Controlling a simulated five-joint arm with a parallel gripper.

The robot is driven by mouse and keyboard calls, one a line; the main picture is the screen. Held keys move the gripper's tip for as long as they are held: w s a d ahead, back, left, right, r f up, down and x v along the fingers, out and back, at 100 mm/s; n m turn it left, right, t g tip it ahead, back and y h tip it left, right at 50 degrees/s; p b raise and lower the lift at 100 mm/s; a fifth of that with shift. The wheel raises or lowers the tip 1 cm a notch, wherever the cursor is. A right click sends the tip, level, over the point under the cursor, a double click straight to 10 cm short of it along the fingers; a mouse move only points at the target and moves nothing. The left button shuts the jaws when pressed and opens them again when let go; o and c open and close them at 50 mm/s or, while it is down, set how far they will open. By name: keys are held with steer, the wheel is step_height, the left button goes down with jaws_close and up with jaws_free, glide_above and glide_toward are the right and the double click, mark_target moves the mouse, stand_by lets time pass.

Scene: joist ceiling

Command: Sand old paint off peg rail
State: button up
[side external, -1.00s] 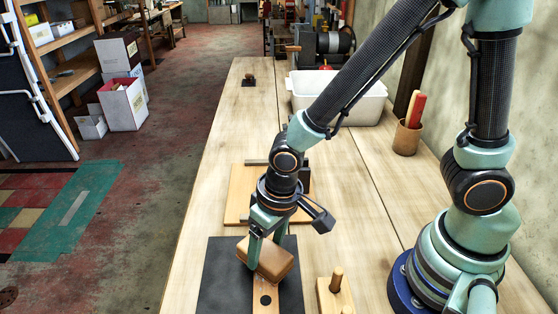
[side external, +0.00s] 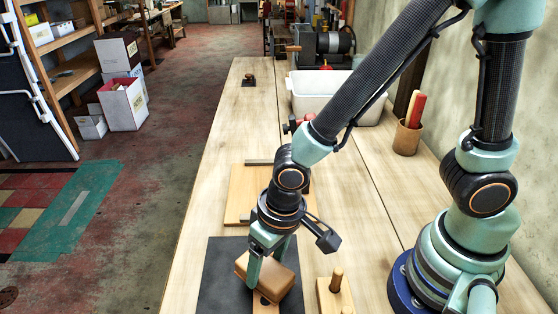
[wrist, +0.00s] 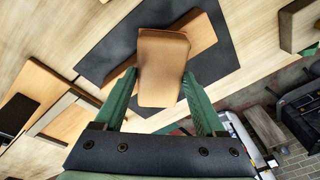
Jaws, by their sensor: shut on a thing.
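A tan-brown sanding block (side external: 277,279) is held between the two green fingers of my gripper (side external: 266,270). The wrist view shows the block (wrist: 162,68) between the fingertips (wrist: 159,80). A brown wooden strip, the peg rail (side external: 263,306), lies under the block on a black mat (side external: 221,272). In the wrist view the rail (wrist: 201,34) shows on both sides of the block, which hides its middle. The block is over the rail and appears to touch it; I cannot be sure of contact. Old paint is not distinguishable.
A white bin (side external: 345,96) and a cup with a red-handled tool (side external: 407,138) stand farther back. The bench's left rear is mostly clear.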

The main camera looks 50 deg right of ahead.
steer(key=w+d, duration=0.2)
steer(key=w, duration=0.1)
steer(key=shift+d, duration=0.4)
steer(key=shift+w+d+r, duration=0.1)
steer(key=shift+r, duration=0.05)
step_height(320, 180, up, 8)
stand_by(0.7)
